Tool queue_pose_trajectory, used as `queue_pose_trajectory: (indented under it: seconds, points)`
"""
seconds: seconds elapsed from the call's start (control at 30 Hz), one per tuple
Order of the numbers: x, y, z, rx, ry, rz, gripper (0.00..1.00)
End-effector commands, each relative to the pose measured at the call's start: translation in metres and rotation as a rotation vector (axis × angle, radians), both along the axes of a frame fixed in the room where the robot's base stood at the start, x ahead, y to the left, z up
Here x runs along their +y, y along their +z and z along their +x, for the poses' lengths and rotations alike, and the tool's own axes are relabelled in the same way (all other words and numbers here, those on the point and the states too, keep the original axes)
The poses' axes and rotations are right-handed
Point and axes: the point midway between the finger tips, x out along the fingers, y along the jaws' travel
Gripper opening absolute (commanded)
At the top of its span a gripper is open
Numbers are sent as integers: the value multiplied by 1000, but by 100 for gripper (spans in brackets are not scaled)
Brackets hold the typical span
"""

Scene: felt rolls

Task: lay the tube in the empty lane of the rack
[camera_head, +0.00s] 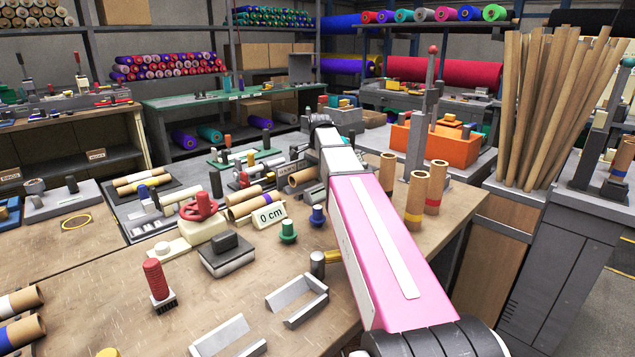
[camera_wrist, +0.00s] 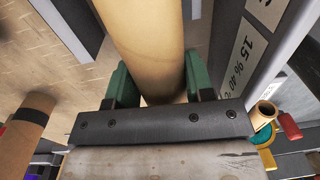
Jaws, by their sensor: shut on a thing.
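In the wrist view the green fingers of my gripper (camera_wrist: 152,88) are shut on a plain tan tube (camera_wrist: 145,40), which runs up out of the picture between them. In the head view my pink arm hides most of the gripper. A tan tube (camera_head: 302,178) shows beside the arm there; I cannot tell for sure that it is the held one. Tan tubes with yellow and purple bands (camera_head: 250,205) lie side by side behind a "0 cm" sign. I cannot make out the rack or its empty lane for certain.
Upright tubes (camera_head: 414,200) stand right of my arm. A red handwheel (camera_head: 198,207), a green knob (camera_head: 288,230), a red-handled brush (camera_head: 156,283) and a white bracket (camera_head: 300,300) stand on the table. A grey labelled bar (camera_wrist: 245,50) lies close to the held tube. Bare wood shows at the front.

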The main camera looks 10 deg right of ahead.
Motion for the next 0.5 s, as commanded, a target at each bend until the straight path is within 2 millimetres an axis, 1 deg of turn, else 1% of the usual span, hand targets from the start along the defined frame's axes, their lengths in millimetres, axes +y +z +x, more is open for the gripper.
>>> queue_pose_trajectory:
  seconds: [0.5]
  points:
    - [0, 20, 0, 0, 0, 0, 5]
